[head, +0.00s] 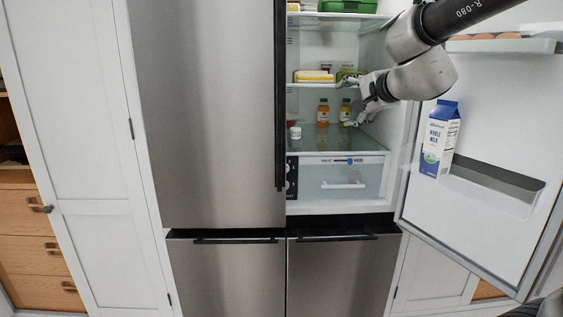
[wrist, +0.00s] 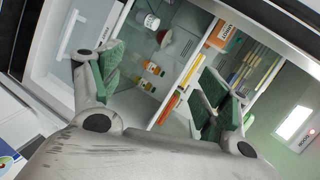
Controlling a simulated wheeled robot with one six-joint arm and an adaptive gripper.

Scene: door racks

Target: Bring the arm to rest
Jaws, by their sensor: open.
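My gripper (head: 358,104) is in the open right side of the fridge, in front of the shelf with the bottles. In the wrist view my gripper (wrist: 160,95) has its two green-padded fingers spread wide, with nothing between them. My arm (head: 415,65) reaches in from the upper right, across the upper part of the open fridge door (head: 480,110). The gripper hides part of the shelf behind it.
Two juice bottles (head: 323,113) and a white-capped jar (head: 295,133) stand on the lower shelf. A butter-like block (head: 314,76) sits above. A milk carton (head: 440,138) stands in the door. The left fridge door (head: 215,110) is shut. The front is clear.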

